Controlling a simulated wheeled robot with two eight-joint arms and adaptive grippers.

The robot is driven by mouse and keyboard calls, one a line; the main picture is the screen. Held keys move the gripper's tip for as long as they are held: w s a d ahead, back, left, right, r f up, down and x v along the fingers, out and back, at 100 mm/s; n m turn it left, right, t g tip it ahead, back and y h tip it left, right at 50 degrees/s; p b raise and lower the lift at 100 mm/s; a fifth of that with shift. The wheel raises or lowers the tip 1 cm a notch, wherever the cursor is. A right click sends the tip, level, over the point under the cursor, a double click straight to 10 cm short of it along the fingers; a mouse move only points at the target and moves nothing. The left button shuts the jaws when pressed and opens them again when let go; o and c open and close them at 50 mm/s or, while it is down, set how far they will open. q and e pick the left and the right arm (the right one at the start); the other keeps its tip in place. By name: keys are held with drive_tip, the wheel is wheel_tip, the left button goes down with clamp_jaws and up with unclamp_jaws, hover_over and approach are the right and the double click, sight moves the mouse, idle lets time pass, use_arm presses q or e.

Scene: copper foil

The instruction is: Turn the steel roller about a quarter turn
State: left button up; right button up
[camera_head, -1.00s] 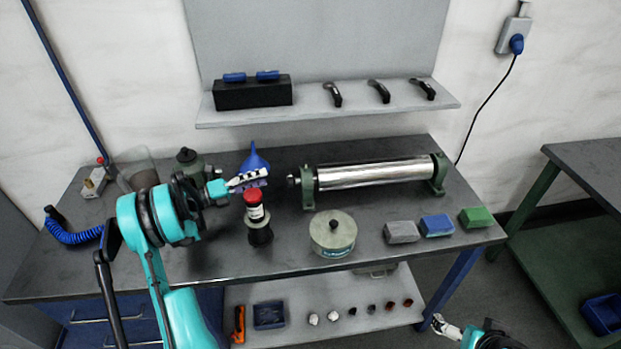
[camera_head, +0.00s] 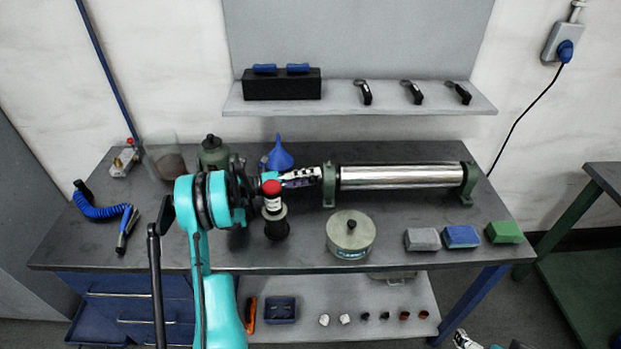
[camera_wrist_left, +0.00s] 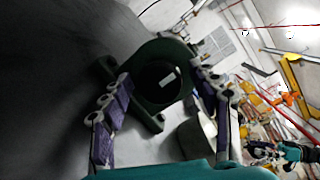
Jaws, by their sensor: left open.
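The shiny steel roller (camera_head: 400,176) lies level between two green bearing brackets on the bench. My left gripper (camera_head: 318,174) is at the roller's left end, beside the left bracket (camera_head: 329,198). In the left wrist view my left gripper (camera_wrist_left: 160,76) is open. Its two fingers stand either side of the round dark roller end (camera_wrist_left: 161,83), which has a small pale mark. I cannot tell whether the fingers touch it. My right gripper (camera_head: 463,340) is low at the bottom edge, partly cut off, and its jaws are unclear.
A round lidded tin (camera_head: 350,235) stands in front of the left bracket. Grey, blue (camera_head: 461,236) and green blocks lie at the front right.

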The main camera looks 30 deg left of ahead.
use_arm(q)
drive_tip(key=c, duration=1.2)
drive_tip(key=shift+o, duration=0.2)
drive_tip(key=n, duration=0.4)
drive_tip(key=shift+g+y, duration=0.3)
drive_tip(key=shift+g, duration=0.1)
drive_tip(key=n+g, duration=0.1)
drive_tip(key=n, duration=0.3)
drive_tip(key=n+g, duration=0.1)
drive_tip(key=n, duration=0.3)
drive_tip(key=shift+n+g+h, duration=0.4)
drive_tip(key=shift+n+g, duration=0.3)
drive_tip(key=shift+n, duration=1.2)
